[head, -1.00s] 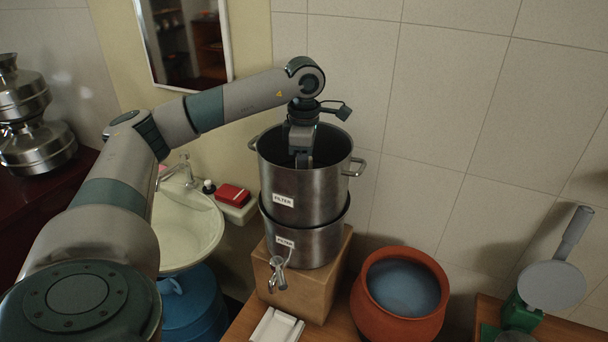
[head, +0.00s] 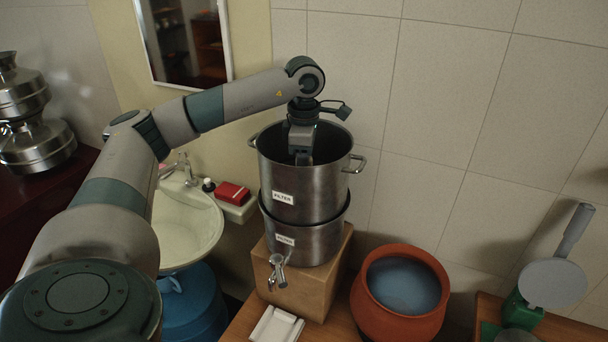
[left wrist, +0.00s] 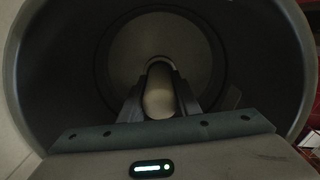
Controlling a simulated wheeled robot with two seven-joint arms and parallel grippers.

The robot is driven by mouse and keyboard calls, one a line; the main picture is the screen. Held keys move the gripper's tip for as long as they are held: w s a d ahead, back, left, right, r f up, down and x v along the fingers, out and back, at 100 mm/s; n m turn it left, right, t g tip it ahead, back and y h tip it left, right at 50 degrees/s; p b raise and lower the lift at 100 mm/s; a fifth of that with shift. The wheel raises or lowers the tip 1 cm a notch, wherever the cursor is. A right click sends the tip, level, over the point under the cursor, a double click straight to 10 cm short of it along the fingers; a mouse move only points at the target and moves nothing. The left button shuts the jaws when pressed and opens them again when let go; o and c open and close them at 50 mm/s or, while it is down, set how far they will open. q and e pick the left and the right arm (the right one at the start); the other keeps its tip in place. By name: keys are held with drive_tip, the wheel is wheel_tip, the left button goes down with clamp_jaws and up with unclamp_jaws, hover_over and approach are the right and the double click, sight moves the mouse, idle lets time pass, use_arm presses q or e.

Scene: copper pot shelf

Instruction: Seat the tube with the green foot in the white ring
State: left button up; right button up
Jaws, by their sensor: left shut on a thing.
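A steel pot labelled FILTER (head: 306,196) stands stacked on a second steel pot (head: 310,245) with a tap. My left gripper (left wrist: 159,82) reaches down inside the upper pot, and in the head view its fingertips are hidden by the pot. In the left wrist view it is shut on a pale, rounded tube (left wrist: 158,98) standing out between its fingers, with the dark pot wall around. The tube's green foot and the white ring cannot be made out. My right gripper is out of view.
The upper pot's wall closely surrounds my left gripper. A red-brown clay pot (head: 380,322) of water stands to the right, and a sink (head: 187,232) with a red box (head: 233,193) to the left. A white tray (head: 272,329) lies in front.

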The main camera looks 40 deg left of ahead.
use_arm(q)
drive_tip(key=shift+f, duration=0.15)
drive_tip(key=o, duration=1.2)
drive_tip(key=shift+r+b, duration=0.35)
drive_tip(key=shift+r, duration=0.35)
wheel_tip(320, 180, up, 4)
drive_tip(key=shift+f+b, duration=0.1)
drive_tip(key=shift+b, duration=0.55)
wheel_tip(320, 180, up, 10)
drive_tip(key=shift+f+p, duration=0.1)
drive_tip(key=shift+p, duration=0.65)
drive_tip(key=shift+r, duration=1.3)
drive_tip(key=shift+s+d+f, duration=0.1)
drive_tip(key=shift+f, duration=0.05)
